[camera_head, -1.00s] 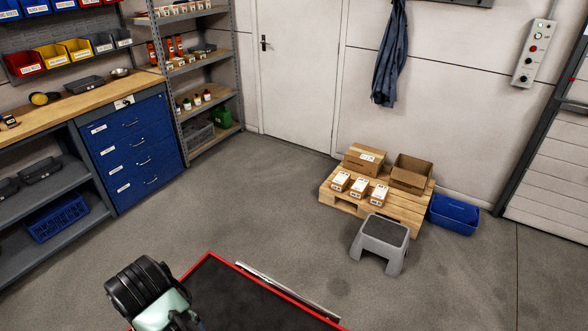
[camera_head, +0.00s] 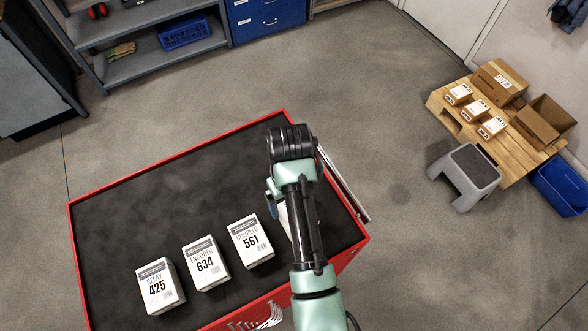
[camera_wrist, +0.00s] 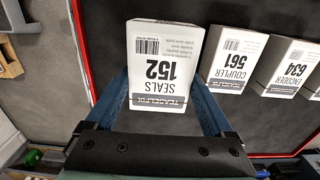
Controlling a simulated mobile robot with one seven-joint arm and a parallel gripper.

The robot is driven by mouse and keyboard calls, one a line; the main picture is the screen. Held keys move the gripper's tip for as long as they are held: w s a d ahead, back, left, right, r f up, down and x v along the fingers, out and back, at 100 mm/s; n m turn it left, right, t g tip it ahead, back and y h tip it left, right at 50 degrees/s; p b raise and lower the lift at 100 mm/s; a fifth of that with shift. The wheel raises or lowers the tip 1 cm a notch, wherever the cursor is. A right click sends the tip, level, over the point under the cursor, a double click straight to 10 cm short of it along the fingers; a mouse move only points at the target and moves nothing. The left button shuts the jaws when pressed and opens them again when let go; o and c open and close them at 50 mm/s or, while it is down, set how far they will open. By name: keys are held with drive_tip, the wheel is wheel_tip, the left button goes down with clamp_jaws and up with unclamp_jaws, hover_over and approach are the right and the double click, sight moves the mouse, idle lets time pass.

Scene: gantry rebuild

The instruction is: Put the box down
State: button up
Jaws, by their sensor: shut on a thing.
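A white box marked SEALS 152 (camera_wrist: 163,62) is between the two blue fingers of my gripper (camera_wrist: 160,82) in the wrist view. My gripper is shut on it. In the head view my arm hides most of this box; a white sliver (camera_head: 284,217) shows beside the arm, near one blue finger (camera_head: 271,205). The box is over the right part of the black top of a red-edged cart (camera_head: 190,165). I cannot tell whether its base touches the top.
White boxes COUPLER 561 (camera_head: 250,241), ENCODER 634 (camera_head: 205,263) and RELAY 425 (camera_head: 160,286) stand in a row on the cart, left of my arm. The cart top behind them is clear. A grey step stool (camera_head: 465,175) and a pallet (camera_head: 445,108) with boxes are on the right.

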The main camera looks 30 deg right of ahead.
drive_tip(key=shift+f+p, duration=0.35)
drive_tip(key=shift+f, duration=2.35)
drive_tip(key=shift+f, duration=0.15)
drive_tip(key=o, duration=1.4)
wheel_tip(320, 180, up, 12)
drive_tip(key=shift+f, duration=0.25)
drive_tip(key=shift+r+p, duration=0.3)
drive_tip(key=shift+r, duration=0.15)
